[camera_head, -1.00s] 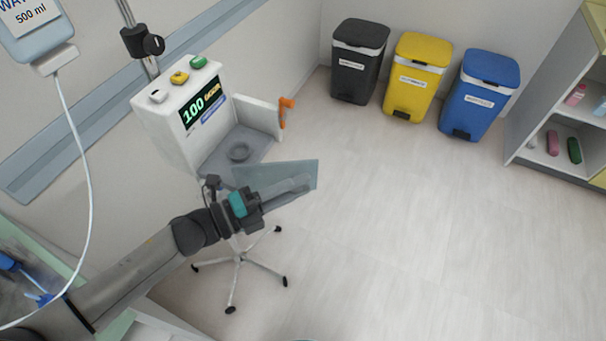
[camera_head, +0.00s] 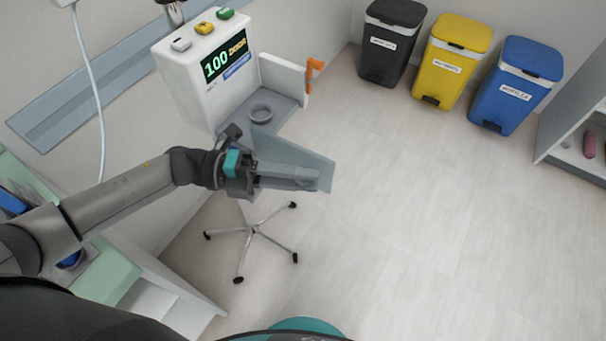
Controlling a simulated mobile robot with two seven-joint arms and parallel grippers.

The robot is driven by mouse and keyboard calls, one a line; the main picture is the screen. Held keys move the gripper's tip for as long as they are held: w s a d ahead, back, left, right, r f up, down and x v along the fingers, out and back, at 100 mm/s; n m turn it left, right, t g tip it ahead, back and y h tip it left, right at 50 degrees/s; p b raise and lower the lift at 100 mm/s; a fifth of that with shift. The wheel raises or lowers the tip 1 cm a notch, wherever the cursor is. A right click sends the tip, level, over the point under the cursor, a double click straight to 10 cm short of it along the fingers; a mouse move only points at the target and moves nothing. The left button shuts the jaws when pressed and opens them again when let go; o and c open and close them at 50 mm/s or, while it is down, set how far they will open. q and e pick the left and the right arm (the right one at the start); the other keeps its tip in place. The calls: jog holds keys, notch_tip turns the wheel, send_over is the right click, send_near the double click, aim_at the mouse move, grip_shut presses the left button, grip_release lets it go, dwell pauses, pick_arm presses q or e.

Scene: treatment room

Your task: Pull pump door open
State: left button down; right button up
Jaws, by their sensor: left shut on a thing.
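The pump (camera_head: 203,88) is a white unit on a wheeled stand, with a display reading 100 and coloured buttons on top. Its grey bay with a round ring (camera_head: 261,113) is exposed. The pump door (camera_head: 312,161), a translucent grey-blue panel, stands swung out from the front of the pump, toward me. My left gripper (camera_head: 306,178) is in front of the door and shut on it; its fingers lie along the panel and hide the exact grip. An orange lever (camera_head: 312,72) sits on the pump's right side wall. My right gripper is not in view.
Black (camera_head: 391,45), yellow (camera_head: 451,62) and blue (camera_head: 516,86) bins stand at the back. A shelf unit (camera_head: 575,140) is at the right edge. A white tube (camera_head: 93,85) hangs at the left. The floor right of the pump is clear.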

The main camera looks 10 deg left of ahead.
pick_arm(q)
jog(key=c, duration=0.6)
grip_release()
jog(key=shift+c, duration=0.2)
jog(key=a+b, duration=0.2)
jog(key=a, duration=1.3)
jog(key=shift+s, duration=0.4)
